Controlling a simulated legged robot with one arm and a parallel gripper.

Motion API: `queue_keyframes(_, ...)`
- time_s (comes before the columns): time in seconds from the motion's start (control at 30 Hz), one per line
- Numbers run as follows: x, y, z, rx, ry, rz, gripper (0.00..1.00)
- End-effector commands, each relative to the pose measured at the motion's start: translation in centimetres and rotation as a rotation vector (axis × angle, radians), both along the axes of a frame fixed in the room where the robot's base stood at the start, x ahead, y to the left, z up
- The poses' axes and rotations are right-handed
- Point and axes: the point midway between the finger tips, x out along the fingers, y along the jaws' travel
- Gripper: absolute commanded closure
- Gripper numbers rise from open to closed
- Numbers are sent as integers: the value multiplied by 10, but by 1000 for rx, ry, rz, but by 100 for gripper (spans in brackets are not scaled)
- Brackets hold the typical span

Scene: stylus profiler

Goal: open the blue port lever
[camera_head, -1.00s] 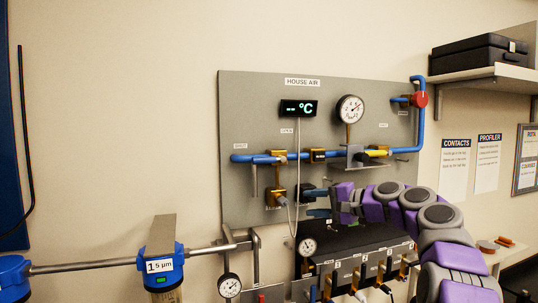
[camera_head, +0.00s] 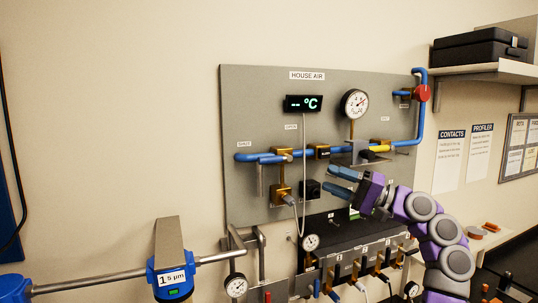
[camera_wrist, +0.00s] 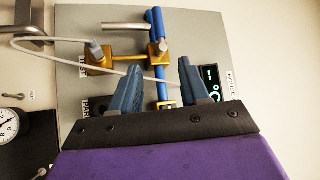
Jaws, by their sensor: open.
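A small blue lever (camera_head: 317,288) shows low in the head view, at the left part of the port row on the manifold (camera_head: 345,262). Its exact position is too small to tell. My gripper (camera_head: 327,179) is open and empty, in front of the house air panel (camera_head: 245,110), above the port row and well apart from the blue lever. In the wrist view my gripper (camera_wrist: 158,64) has its two fingers spread, with the panel's blue pipe (camera_wrist: 155,25) and brass valve (camera_wrist: 100,58) beyond. The blue lever cannot be made out there.
A thin pale cable (camera_head: 303,180) hangs left of my gripper. A pressure gauge (camera_head: 311,242) stands above the ports. A blue filter housing (camera_head: 170,272) and steel pipe (camera_head: 100,281) are at lower left. A shelf (camera_head: 490,72) holds a black case at upper right.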

Motion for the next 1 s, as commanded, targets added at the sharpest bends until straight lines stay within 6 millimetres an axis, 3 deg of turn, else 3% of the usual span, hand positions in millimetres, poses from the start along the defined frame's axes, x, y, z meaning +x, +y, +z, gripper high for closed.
queue_keyframes(0.37, 18, 44, 16, 0, -3, 7, 55)
queue_keyframes(1.0, 64, 147, 47, -1, -3, 6, 55)
